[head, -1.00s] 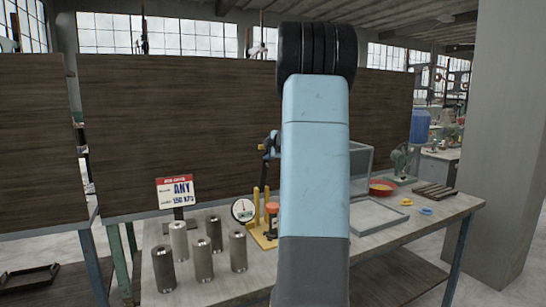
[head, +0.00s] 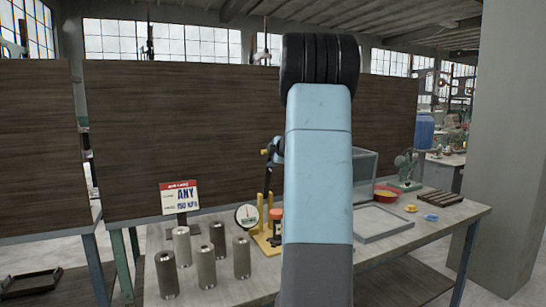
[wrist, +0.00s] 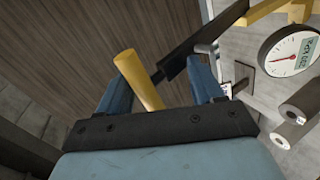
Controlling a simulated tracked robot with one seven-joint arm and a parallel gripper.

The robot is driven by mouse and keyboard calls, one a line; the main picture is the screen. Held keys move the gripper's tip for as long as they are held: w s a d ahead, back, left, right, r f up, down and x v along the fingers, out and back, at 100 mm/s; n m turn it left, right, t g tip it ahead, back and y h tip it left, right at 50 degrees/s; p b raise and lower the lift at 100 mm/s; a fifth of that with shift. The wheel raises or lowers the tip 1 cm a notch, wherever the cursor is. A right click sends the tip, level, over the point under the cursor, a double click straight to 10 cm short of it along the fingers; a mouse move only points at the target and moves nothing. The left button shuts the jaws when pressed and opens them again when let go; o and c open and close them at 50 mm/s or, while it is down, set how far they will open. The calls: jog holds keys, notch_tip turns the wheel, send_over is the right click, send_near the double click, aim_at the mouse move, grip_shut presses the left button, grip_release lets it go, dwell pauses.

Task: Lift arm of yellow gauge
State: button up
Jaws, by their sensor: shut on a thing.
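The yellow gauge (head: 268,238) stands on the workbench, with a round white dial (head: 247,216). A dark arm (head: 267,183) rises steeply from it to a yellow handle. The dial also shows in the wrist view (wrist: 288,50), with the dark arm (wrist: 210,40) running down from the upper right to the yellow handle (wrist: 128,68). My gripper (wrist: 160,85) is shut on the yellow handle, which lies between its blue fingers. In the head view my gripper (head: 274,151) is beside the top of the arm, partly hidden by my own arm.
Several grey cylinders (head: 206,266) stand left of the gauge, before a sign (head: 180,198) reading "ANY" and "150 KPA". A tray (head: 383,223), a red bowl (head: 387,195) and a slatted rack (head: 440,198) are at the right. A dark wooden panel (head: 180,140) stands behind the bench.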

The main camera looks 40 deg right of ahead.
jog(key=v, duration=1.3)
jog(key=shift+s, duration=0.4)
jog(key=shift+a+r, duration=0.15)
jog(key=s+a+r+m+g+h, duration=0.1)
jog(key=s+a+r+m+h, duration=0.2)
jog(key=a, duration=0.5)
jog(key=s+a+r+m+h, duration=0.1)
jog(key=s+a+m, duration=0.2)
jog(key=a+m, duration=0.4)
jog(key=s+a+f+m+g+y, duration=0.1)
jog(key=s+a+f+g+y, duration=0.1)
jog(key=s+a+f, duration=0.2)
jog(key=s+a+f+m+g+y, duration=0.1)
jog(key=s+a+f+g+y, duration=0.1)
jog(key=s+a+f, duration=0.3)
jog(key=s+a+f+m+g+y, duration=0.1)
jog(key=s+a+f+g+y, duration=0.1)
jog(key=s+a, duration=0.9)
jog(key=a+f+y, duration=0.1)
jog(key=a+f, duration=0.1)
jog(key=a, duration=0.2)
jog(key=shift+s+f, duration=0.15)
jog(key=shift+s, duration=0.2)
